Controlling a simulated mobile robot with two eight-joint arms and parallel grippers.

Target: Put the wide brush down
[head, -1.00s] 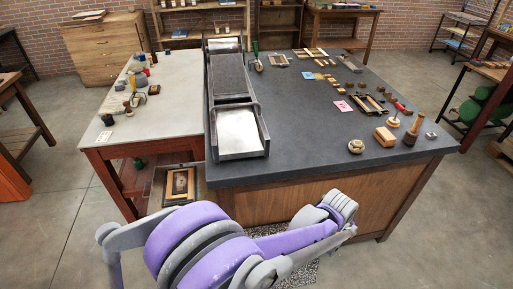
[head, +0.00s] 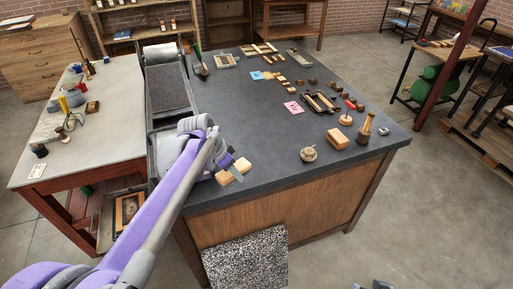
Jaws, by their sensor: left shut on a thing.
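My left gripper (head: 234,172) reaches over the near left part of the dark bench (head: 260,165), beside the press. It is shut on a pale wooden thing, which I take to be the wide brush (head: 223,178). Its wood shows on both sides of the grey fingers; its bristles cannot be made out. I cannot tell whether it touches the bench top. A grey piece at the bottom edge may be my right gripper (head: 375,285); its fingers cannot be made out.
The press (head: 168,90) lies left of the gripper, partly hidden by my arm. A round knob-topped piece (head: 309,154), a wooden block (head: 340,138) and a wooden-handled tool (head: 365,128) stand to the right. Bare bench lies between them and the gripper. A pink card (head: 293,107) is farther back.

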